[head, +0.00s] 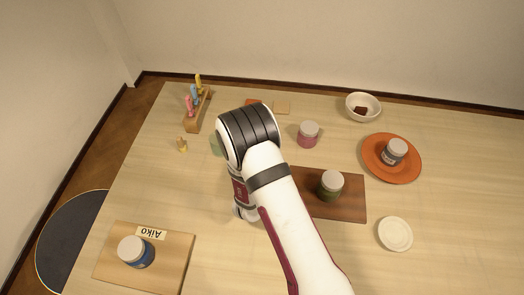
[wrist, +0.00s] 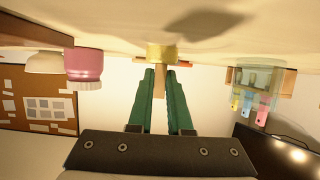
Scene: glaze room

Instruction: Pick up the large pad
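The large pad (wrist: 162,52) is a yellow round pad with a wooden handle. It shows in the wrist view, which is upside down, right at my fingertips. My gripper (wrist: 161,72) has two green fingers standing close together, with the wooden handle filling the narrow gap between their tips. I cannot tell whether the pad touches the table. In the head view my arm hides the large pad and the fingers. A smaller pad (head: 182,145) with a wooden handle and yellow base stands on the table at left.
A brush rack (head: 198,112) and a greenish vessel (head: 216,146) stand left of my arm. A pink jar (head: 308,135) stands to the right. A green jar (head: 329,186) is on a brown board (head: 352,206). A blue jar (head: 136,252) stands on the Aiko board (head: 176,268).

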